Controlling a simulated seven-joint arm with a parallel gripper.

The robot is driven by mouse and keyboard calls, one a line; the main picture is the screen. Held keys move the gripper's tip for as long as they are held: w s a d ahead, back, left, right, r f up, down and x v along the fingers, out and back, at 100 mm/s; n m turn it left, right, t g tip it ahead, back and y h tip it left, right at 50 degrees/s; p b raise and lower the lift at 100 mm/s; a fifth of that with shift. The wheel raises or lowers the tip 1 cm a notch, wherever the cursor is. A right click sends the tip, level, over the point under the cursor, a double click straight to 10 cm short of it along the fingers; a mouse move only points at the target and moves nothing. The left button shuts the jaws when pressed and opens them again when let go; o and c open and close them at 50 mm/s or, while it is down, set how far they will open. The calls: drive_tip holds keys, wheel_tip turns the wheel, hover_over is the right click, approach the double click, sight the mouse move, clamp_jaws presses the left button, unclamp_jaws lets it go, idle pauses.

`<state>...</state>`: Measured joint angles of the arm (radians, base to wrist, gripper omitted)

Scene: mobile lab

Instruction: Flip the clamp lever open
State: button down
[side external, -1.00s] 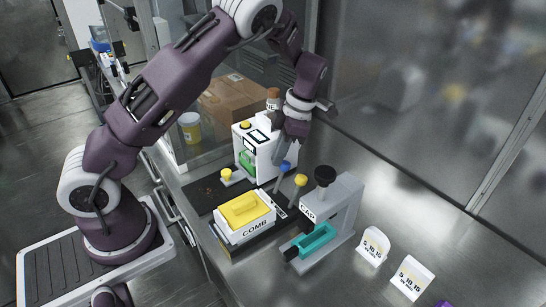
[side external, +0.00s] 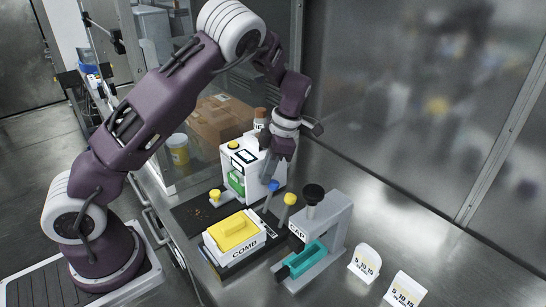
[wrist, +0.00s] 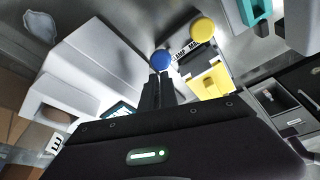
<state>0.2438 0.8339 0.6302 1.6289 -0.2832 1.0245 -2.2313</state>
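Two levers stand side by side behind the yellow-lidded box, one with a blue knob (side external: 273,185) and one with a yellow knob (side external: 290,199). In the wrist view the blue knob (wrist: 161,61) sits just beyond my fingertips, and the yellow knob (wrist: 203,28) is up and to the right. Part of a label (wrist: 186,51) shows between them, too cut off to tell which lever is the clamp's. My gripper (side external: 268,173) points down beside the blue knob. In the wrist view its dark fingers (wrist: 158,80) are together, with nothing visible held. Contact with the knob cannot be told.
A white machine (side external: 240,168) with a green front stands close left of my gripper. The box marked COMB (side external: 237,236) and the grey press (side external: 325,230) with a black knob and teal tray flank the levers. White cards (side external: 364,262) stand on open bench at right.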

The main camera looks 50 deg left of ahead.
drive_tip(key=shift+s+a+r, duration=0.35)
drive_tip(key=shift+s+r, duration=0.15)
drive_tip(key=shift+r, duration=0.05)
drive_tip(key=shift+s+a+r, duration=0.35)
drive_tip(key=shift+s+r, duration=0.15)
drive_tip(key=shift+r, duration=0.05)
drive_tip(key=w+d+r, duration=0.1)
drive_tip(key=w+r, duration=0.5)
drive_tip(key=shift+d+r, duration=0.1)
drive_tip(key=shift+r, duration=0.05)
drive_tip(key=s+d+r+m+t+h, duration=0.2)
drive_tip(key=s+d+r+m, duration=0.1)
drive_tip(key=s+r+m, duration=0.45)
drive_tip(key=s+d+r+m+t+h, duration=0.1)
drive_tip(key=s+d+r+m+t, duration=0.2)
drive_tip(key=s+r+m, duration=0.5)
drive_tip(key=s+d+f+m+t, duration=0.1)
drive_tip(key=s+d+m, duration=0.1)
drive_tip(key=s+m, duration=0.4)
drive_tip(key=s+d+f+m+t+y, duration=0.1)
drive_tip(key=s+d+f+m+t, duration=0.1)
drive_tip(key=s+m, duration=0.5)
drive_tip(key=shift+f+m+t, duration=0.3)
drive_tip(key=shift+m, duration=0.75)
